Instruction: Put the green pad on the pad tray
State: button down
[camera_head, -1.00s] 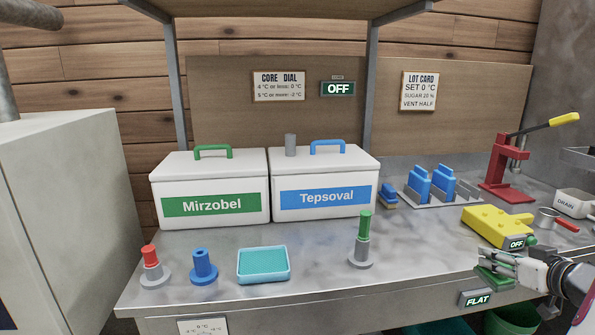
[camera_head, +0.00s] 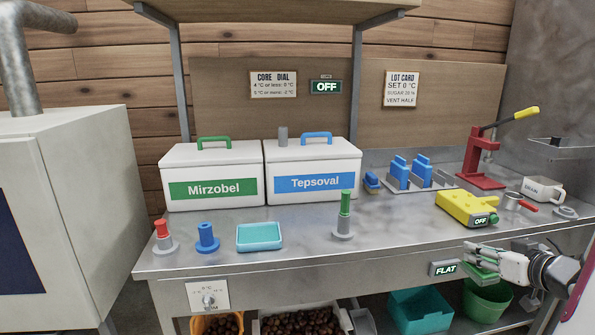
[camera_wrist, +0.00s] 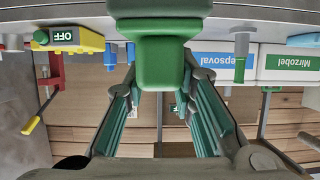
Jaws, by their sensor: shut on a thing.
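My gripper (camera_head: 480,258) is shut on the green pad (camera_head: 482,271), in front of the bench's front edge at the lower right. In the wrist view, which is upside down, the pad (camera_wrist: 160,62) is a green block between the two fingers. A shallow teal tray (camera_head: 259,236) with a raised rim lies flat at the front left of the bench, well left of my gripper. A grey tray (camera_head: 436,185) further back holds upright blue pieces (camera_head: 399,172). I cannot tell for certain which is the pad tray.
Two lidded white boxes, Mirzobel (camera_head: 212,163) and Tepsoval (camera_head: 312,160), stand behind the teal tray. A green-topped post (camera_head: 344,215) stands between that tray and my gripper. A yellow device (camera_head: 466,207) and a red press (camera_head: 484,160) are at right.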

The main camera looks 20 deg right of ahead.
jog(key=w+a+r+n+y+p, duration=0.15)
jog(key=w+a+p, duration=0.35)
jog(key=w+a, duration=1.3)
jog(key=a+f+p, duration=0.2)
jog(key=a, duration=1)
jog(key=a+f+n+y+p, duration=0.1)
jog(key=a+p, duration=0.1)
jog(key=a, duration=0.9)
jog(key=shift+w+a+f+t, duration=0.3)
jog(key=shift+a+f, duration=0.05)
jog(key=shift+f, duration=0.05)
jog(key=shift+y, duration=0.25)
